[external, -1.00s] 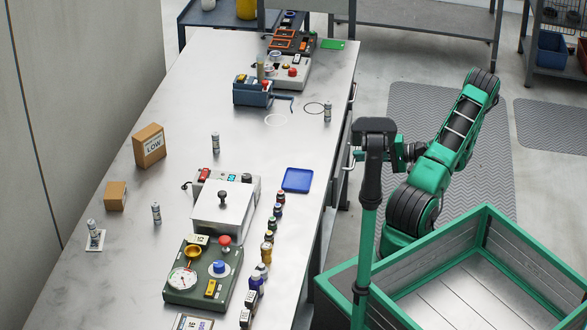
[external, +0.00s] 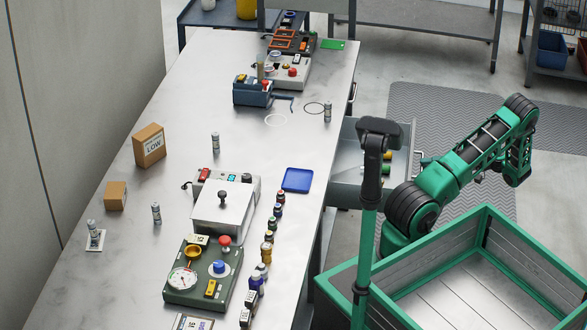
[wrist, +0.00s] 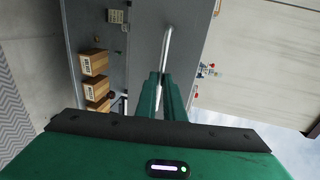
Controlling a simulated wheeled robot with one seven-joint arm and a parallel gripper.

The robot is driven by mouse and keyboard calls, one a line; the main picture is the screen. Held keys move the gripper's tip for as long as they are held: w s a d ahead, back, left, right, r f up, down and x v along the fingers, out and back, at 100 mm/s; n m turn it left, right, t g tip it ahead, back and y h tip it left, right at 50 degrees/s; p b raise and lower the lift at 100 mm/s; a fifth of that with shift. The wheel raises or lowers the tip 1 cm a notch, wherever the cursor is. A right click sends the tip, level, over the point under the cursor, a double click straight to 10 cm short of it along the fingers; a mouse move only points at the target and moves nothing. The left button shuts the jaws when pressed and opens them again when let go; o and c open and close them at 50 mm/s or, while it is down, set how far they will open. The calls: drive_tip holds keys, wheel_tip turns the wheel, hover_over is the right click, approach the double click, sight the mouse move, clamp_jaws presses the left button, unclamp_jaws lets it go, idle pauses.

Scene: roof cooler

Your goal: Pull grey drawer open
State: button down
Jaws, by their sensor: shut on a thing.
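The grey drawer (external: 350,177) stands pulled out from under the right side of the workbench in the external view. Several small coloured items show inside it, partly hidden by my black-topped post. In the wrist view, the two green fingers of my gripper (wrist: 164,90) are shut on the drawer's pale bar handle (wrist: 167,45). The handle runs between the fingers, in front of the grey drawer front (wrist: 138,40). In the external view, my arm bends down to the right of the drawer, and my fingers cannot be made out there.
The metal workbench (external: 150,230) carries devices, small bottles, cardboard boxes and a blue tray (external: 297,180) near its right edge. A green-framed bin (external: 487,216) is at the lower right. Dark matting (external: 440,105) covers open floor beyond the drawer.

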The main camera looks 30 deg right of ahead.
drive_tip(key=shift+s+d+f, duration=0.15)
drive_tip(key=shift+s+d, duration=0.3)
drive_tip(key=shift+s, duration=0.1)
drive_tip(key=c, duration=1.9)
unclamp_jaws()
drive_tip(key=shift+o, duration=0.2)
drive_tip(key=shift+d, duration=0.1)
drive_tip(key=v, duration=1)
drive_tip(key=shift+s+d, duration=0.2)
